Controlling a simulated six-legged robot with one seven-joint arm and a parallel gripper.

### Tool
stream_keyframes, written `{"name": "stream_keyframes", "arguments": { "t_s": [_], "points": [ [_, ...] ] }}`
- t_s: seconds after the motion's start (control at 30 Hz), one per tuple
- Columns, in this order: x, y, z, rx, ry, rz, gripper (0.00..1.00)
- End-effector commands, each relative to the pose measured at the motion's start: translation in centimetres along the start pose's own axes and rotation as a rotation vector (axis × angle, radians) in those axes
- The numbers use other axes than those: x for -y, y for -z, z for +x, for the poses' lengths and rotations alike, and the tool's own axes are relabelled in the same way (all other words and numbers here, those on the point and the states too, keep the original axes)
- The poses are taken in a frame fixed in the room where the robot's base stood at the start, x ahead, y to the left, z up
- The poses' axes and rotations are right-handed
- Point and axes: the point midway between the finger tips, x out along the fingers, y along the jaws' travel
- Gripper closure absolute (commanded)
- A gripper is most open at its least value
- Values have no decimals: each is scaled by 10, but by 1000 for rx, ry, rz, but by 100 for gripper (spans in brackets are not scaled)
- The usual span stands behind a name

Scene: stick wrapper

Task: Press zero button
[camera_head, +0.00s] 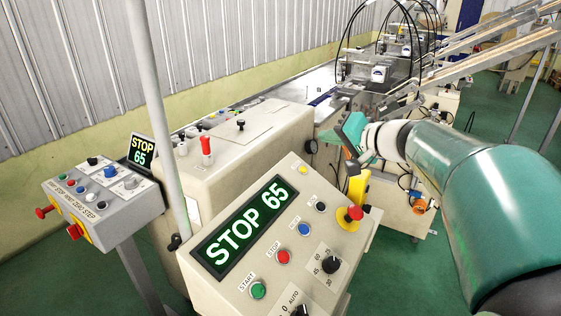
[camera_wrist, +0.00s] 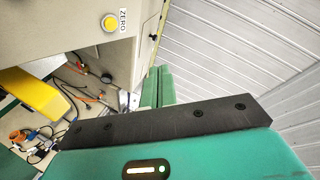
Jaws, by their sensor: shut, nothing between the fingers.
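The zero button is a round yellow button (camera_wrist: 110,23) with a white "ZERO" label beside it, at the top of the wrist view. In the head view the yellow button (camera_head: 303,170) is small, at the upper end of the beige control panel (camera_head: 228,292). My gripper (camera_head: 352,128) is teal, above and to the right of the panel's upper end, apart from the button. In the wrist view its fingers (camera_wrist: 158,88) are shut together and empty, below and right of the button.
The panel has a display (camera_head: 243,226) reading "STOP 65", a green button (camera_head: 258,290), a red button (camera_head: 283,257), a blue button (camera_head: 303,229) and an emergency stop (camera_head: 354,213) on a yellow box. A grey pole (camera_head: 160,110) stands left. A second console (camera_head: 100,192) is farther left.

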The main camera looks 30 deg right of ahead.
Motion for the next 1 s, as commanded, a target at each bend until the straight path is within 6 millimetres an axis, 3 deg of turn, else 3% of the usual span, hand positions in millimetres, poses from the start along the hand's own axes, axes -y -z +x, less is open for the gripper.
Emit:
{"name": "stream_keyframes", "arguments": {
  "t_s": [0.43,1.0],
  "points": [
    [-3,-1,-3,-6,1,3,100],
    [-37,-34,50,-1,1,3,100]
  ]
}}
